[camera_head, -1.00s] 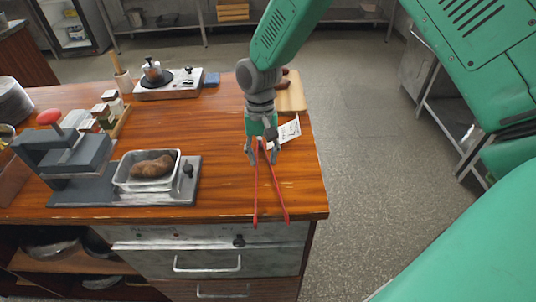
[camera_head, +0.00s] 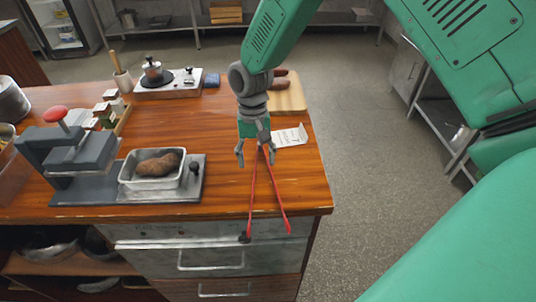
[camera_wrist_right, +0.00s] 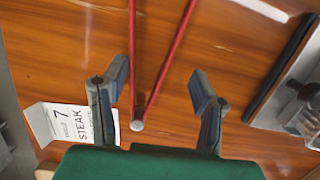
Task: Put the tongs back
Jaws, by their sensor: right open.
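The red tongs (camera_head: 252,195) have two thin arms spread in a narrow V, with the joined end toward my right gripper (camera_head: 255,157) and the tips over the counter's front edge in the head view. I cannot tell whether they rest on the wood. In the right wrist view, the tongs (camera_wrist_right: 134,60) run between the fingers of my right gripper (camera_wrist_right: 158,82), with the grey joined end near its palm. My left gripper is not in view.
A paper card (camera_head: 290,136) lies beside the gripper, before a wooden board (camera_head: 288,100). A grey press (camera_head: 70,155) and a metal tray (camera_head: 135,183) holding a brown lump (camera_head: 158,164) stand left. A small burner (camera_head: 165,90) is at the back. Bare wood (camera_head: 215,140) lies between.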

